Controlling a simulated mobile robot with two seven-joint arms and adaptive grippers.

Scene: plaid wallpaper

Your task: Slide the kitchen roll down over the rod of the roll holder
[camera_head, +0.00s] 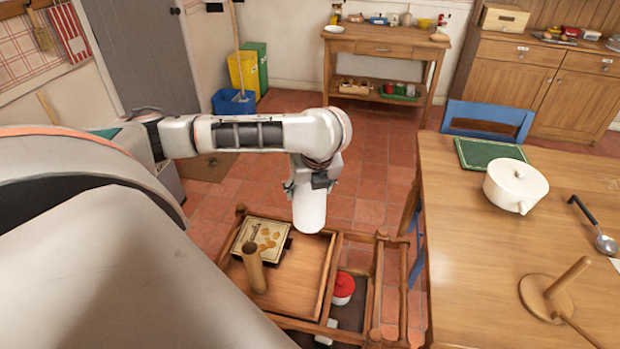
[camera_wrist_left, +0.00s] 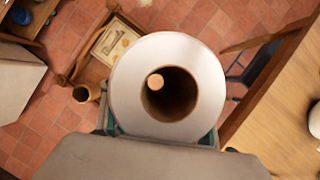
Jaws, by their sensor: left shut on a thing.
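The kitchen roll (camera_head: 309,210) is white and hangs upright in my left gripper (camera_head: 306,187), over the far right part of the wooden trolley. In the left wrist view I look down on the top end of the roll (camera_wrist_left: 125,92) and its dark hole, between greenish fingers. A small pale round patch shows inside the hole; I cannot tell what it is. The roll holder (camera_head: 536,297), a round wooden base with a rod (camera_head: 571,275) standing up from it, is on the table at the right, well apart from the roll. My right gripper is not in view.
The wooden trolley (camera_head: 318,289) carries a brown hollow tube (camera_head: 254,270) and a picture-topped box (camera_head: 262,238); a red-lidded pot (camera_head: 343,287) is lower down. The table (camera_head: 470,265) also holds a white pot (camera_head: 514,187), a green board (camera_head: 490,154) and a ladle (camera_head: 604,243).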

